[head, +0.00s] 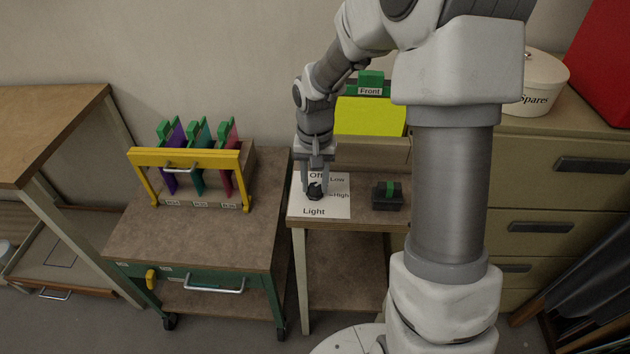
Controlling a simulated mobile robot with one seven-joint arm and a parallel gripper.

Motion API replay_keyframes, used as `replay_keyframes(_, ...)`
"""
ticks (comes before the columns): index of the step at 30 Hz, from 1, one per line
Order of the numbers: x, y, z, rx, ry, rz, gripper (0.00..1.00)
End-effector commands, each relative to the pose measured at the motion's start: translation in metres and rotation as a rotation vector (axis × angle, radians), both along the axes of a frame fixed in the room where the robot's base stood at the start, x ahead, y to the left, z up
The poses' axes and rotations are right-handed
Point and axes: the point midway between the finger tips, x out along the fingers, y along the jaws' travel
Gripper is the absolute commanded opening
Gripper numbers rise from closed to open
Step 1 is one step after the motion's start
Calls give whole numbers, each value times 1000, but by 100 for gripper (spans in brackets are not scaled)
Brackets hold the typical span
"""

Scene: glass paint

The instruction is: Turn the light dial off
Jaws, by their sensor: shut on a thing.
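The light dial (315,194) is a small black knob on a white sheet (338,205) marked "Off", "Low", "High" and "Light". The sheet lies on a small brown-topped table. My gripper (315,187) points down over the dial, its fingers shut on the knob. The fingers hide part of the dial, so I cannot tell which setting it points at.
A black block with a green top (387,195) stands right of the sheet. Left is a cart (190,232) with a yellow-framed rack (185,158). A drawer cabinet (550,185) is at right.

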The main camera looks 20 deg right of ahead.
Motion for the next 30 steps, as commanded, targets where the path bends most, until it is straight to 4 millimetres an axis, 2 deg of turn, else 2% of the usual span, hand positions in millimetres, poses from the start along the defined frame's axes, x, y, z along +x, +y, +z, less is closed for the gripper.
replay_keyframes(13,0,0,2,0,0,87,0)
replay_keyframes(30,0,0,2,0,-1,545,0)
